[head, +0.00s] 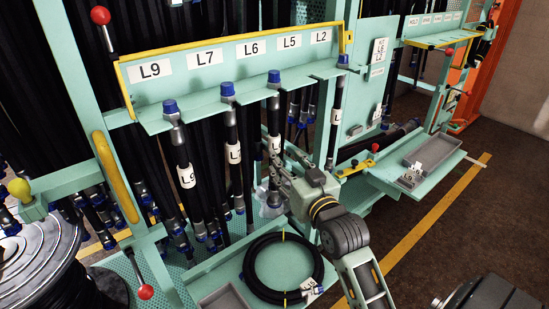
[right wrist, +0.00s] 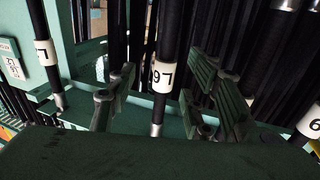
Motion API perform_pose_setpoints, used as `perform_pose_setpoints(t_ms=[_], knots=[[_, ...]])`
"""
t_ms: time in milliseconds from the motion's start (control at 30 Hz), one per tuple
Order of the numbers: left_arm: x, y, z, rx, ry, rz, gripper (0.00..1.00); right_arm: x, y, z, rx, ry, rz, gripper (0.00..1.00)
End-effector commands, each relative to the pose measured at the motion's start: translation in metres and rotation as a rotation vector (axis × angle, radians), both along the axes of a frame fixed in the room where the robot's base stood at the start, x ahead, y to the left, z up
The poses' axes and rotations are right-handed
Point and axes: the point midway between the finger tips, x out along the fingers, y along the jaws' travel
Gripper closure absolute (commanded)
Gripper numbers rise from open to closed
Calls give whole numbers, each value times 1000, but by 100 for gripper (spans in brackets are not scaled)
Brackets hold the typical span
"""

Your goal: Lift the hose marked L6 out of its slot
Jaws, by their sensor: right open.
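The hose marked L6 (head: 273,112) hangs upright in the rack under the L6 sign (head: 251,47). Its blue-capped top fitting sits at the slotted green shelf (head: 205,103). In the right wrist view its white label (right wrist: 162,76) reads L6, turned about upside down. My right gripper (head: 274,172) is at this hose, low near its label. In the right wrist view its open fingers (right wrist: 158,88) stand on either side of the hose, with gaps visible. The hose's lower part is partly hidden by the gripper in the head view. My left gripper is not in view.
Neighbouring hoses hang close by: L9 (head: 179,140) and another (head: 230,122) to the left, one (head: 336,95) to the right. The place under the L5 sign (head: 289,41) looks empty. A coiled hose (head: 250,270) lies below; a grey tray (head: 432,150) is at right.

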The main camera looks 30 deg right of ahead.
Motion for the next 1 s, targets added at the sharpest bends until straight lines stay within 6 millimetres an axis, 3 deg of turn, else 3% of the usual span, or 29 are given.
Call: perform_pose_setpoints(t_ms=[433, 767, 1000], knots=[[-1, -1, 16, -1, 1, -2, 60, 60, -3, 4, 1, 4, 1, 54], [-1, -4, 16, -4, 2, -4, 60, 67, -4, 2, -1, 5, 2, 54], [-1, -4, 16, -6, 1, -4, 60, 67, -4, 2, 0, 5, 2, 75]])
